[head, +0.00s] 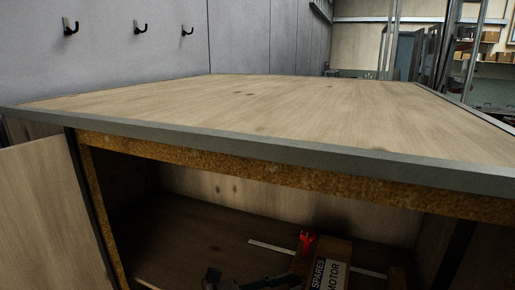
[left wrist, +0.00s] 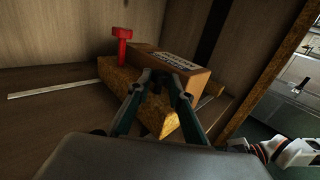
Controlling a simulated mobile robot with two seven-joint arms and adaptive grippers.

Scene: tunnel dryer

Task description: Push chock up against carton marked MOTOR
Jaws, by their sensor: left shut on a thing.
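The carton (head: 334,250) with a label reading SPARES MOTOR stands on the floor of the open cabinet; it also shows in the left wrist view (left wrist: 190,71). The chock (left wrist: 112,78), a rough tan block, lies alongside the carton. Its far part looks close against the carton, but I cannot tell if they touch. My left gripper (left wrist: 160,76) is shut on the chock, its fingers covering part of both chock and carton. In the head view my left gripper is a dark shape at the lower edge, mostly cut off. My right gripper is in neither view.
A pale strip (head: 271,246) crosses the cabinet floor. The cabinet top (head: 270,105) overhangs the space, and its front edge (head: 250,145) and walls bound it.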

